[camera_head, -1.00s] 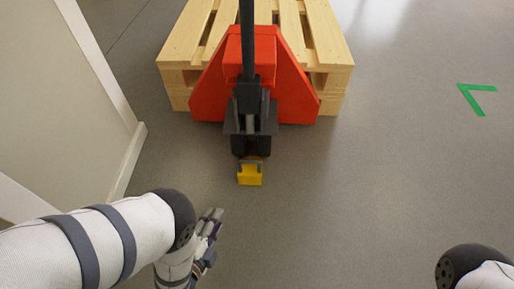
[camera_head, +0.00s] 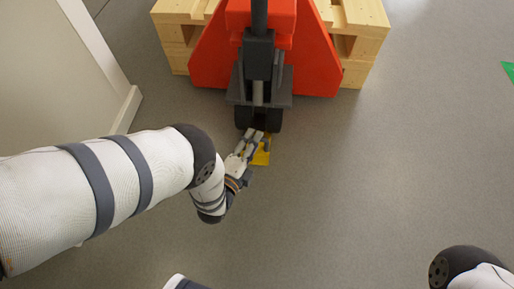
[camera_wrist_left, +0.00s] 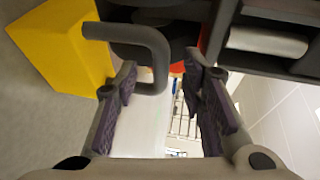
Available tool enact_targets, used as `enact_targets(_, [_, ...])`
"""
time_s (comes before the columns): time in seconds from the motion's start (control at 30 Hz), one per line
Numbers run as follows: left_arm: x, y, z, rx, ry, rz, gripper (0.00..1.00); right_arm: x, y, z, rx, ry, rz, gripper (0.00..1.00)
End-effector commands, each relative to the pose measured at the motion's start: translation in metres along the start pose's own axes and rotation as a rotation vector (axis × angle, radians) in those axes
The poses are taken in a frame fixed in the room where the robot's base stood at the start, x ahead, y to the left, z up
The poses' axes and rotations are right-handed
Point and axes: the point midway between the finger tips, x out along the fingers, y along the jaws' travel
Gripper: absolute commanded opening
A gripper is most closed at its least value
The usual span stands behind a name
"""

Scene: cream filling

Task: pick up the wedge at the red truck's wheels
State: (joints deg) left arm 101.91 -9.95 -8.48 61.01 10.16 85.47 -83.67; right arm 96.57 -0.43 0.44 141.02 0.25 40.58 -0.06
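The yellow wedge (camera_head: 262,153) lies on the floor just in front of the red truck's (camera_head: 312,62) dark wheels (camera_head: 275,119). In the left wrist view the wedge (camera_wrist_left: 62,45) is at the upper left, with a grey bent handle (camera_wrist_left: 155,45) sticking out to the right. My left gripper (camera_head: 250,145) is at the wedge and partly covers it in the head view. In the left wrist view its fingers (camera_wrist_left: 165,95) are spread, with the end of the handle between them; I cannot tell whether the left finger touches the handle. My right gripper is out of view.
A wooden pallet (camera_head: 364,25) stands behind the truck. A pale wall or panel (camera_head: 50,70) with a white edge is on the left. The grey floor to the right is clear, with a green mark (camera_head: 509,71) at the edge.

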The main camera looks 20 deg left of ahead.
Motion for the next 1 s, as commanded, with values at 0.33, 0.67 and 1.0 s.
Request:
enact_targets(0.33, [0.002, 0.000, 0.000, 0.000, 0.000, 0.002, 0.12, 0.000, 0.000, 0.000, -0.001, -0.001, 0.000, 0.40])
enact_targets(0.67, [0.002, -0.001, 0.000, 0.000, 0.000, -0.001, 0.00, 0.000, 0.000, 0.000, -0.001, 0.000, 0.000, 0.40])
enact_targets(1.0, [-0.009, -0.009, -0.001, 0.001, 0.000, 0.001, 0.00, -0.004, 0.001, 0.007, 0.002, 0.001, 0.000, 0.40])
